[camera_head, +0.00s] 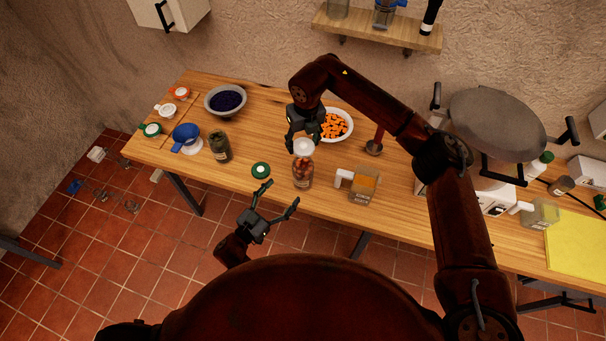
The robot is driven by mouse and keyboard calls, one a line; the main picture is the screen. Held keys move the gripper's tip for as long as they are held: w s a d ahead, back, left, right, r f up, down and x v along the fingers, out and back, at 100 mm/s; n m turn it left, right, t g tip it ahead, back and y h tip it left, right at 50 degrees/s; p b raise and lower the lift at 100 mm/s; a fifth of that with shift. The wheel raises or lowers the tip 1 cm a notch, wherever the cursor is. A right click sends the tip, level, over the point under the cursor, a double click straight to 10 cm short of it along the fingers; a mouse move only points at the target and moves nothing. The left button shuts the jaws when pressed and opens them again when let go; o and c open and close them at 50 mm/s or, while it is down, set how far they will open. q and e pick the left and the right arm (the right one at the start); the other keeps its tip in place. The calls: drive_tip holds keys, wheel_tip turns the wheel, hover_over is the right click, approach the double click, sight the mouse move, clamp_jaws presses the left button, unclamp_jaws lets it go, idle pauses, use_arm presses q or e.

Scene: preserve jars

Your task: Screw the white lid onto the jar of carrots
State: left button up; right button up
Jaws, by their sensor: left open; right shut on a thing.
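A glass jar (303,174) with reddish-orange pieces in it stands upright near the front edge of the table. A white lid (303,147) is at the jar's mouth; I cannot tell whether it is seated or threaded. My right gripper (303,141) points down from above and is shut on the white lid, hiding part of its top. My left gripper (275,203) is open and empty, in front of the table edge, below and left of the jar, and apart from it.
A green lid (260,170) lies left of the jar, and a dark-filled jar (220,147) stands farther left. Several lids, including another white one (167,110), lie far left.

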sight(303, 170)
drive_tip(key=shift+s+r, duration=0.1)
use_arm(q)
drive_tip(key=x, duration=1.2)
drive_tip(key=c, duration=1.8)
use_arm(e)
drive_tip(key=shift+f, duration=2.55)
